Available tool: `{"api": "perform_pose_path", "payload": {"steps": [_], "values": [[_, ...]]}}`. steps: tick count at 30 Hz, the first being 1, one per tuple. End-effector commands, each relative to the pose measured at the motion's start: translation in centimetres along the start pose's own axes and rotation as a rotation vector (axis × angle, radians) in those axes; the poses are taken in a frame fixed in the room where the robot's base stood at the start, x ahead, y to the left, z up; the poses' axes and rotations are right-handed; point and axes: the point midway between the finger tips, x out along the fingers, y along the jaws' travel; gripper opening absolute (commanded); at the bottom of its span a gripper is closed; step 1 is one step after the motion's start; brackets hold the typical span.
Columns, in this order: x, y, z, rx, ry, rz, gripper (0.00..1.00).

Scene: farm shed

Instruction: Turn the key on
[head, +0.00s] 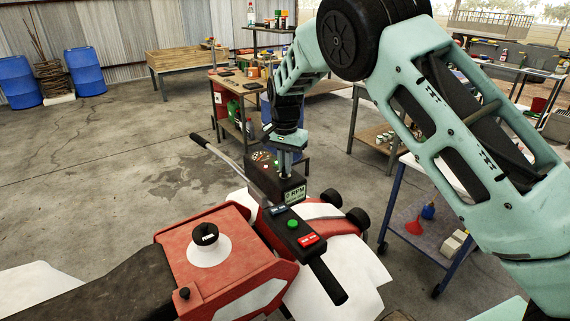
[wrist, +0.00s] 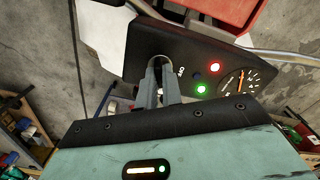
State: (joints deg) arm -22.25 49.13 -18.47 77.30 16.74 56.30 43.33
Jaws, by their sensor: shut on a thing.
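The black dash panel (head: 263,178) stands at the front of a red machine (head: 215,262). In the head view my gripper (head: 284,168) is small at the panel's top. The key's angle cannot be told.
A black control box (head: 292,229) with a green button and red switches sits on the machine near the panel. A long handlebar (head: 215,150) sticks out to the left. Workbenches and a blue-legged cart (head: 455,258) stand behind and right.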

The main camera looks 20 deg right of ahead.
Motion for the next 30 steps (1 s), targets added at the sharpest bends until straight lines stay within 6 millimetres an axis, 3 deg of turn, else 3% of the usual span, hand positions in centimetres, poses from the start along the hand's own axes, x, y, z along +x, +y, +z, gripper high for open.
{"api": "perform_pose_path", "payload": {"steps": [4,7,20,30], "values": [[-0.3,-0.1,-0.2,0.002,0.006,-0.006,0.00],[-0.3,-0.1,-0.2,0.002,0.005,-0.006,0.29],[-1.0,-0.1,-0.1,-0.001,0.004,-0.005,0.29],[-8.0,-0.1,-0.2,0.000,0.006,-0.008,0.29]]}}
